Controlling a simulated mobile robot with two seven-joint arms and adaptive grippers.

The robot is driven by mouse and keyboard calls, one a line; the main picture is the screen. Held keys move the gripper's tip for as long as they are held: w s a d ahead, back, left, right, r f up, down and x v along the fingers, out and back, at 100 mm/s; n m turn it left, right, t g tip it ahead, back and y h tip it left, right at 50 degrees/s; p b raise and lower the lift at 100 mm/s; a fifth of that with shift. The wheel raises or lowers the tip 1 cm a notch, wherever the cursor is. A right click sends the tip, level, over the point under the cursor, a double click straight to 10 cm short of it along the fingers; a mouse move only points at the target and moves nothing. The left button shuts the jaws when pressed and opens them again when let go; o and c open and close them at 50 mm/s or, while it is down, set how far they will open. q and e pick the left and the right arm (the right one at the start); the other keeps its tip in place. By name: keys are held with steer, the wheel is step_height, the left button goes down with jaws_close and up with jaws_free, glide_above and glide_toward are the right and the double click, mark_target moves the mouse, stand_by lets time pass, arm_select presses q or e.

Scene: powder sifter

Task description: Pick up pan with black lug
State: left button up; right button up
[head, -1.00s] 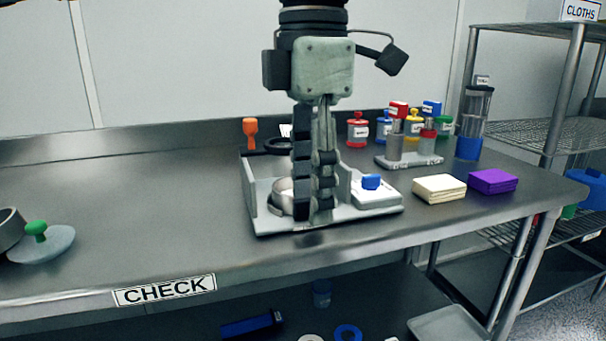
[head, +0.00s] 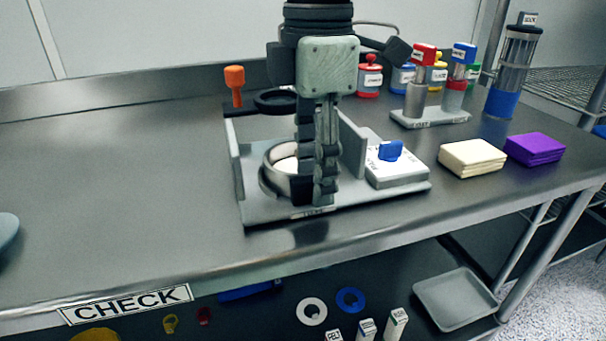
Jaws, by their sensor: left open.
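A round silver metal pan (head: 270,181) sits in the left part of a grey open-topped stand (head: 262,213) on the steel table. A pale round surface shows inside it. My left gripper (head: 317,190) points down at the pan's right side and covers part of it. Its dark fingers are seen nearly edge-on. The gripper is open, and I cannot tell whether it touches the pan. No black lug can be made out on the pan; the gripper may hide it. My right gripper is not in view.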

arm_select(q)
steer(key=shift+f, duration=0.6)
jaws_close()
steer(key=shift+r, duration=0.1)
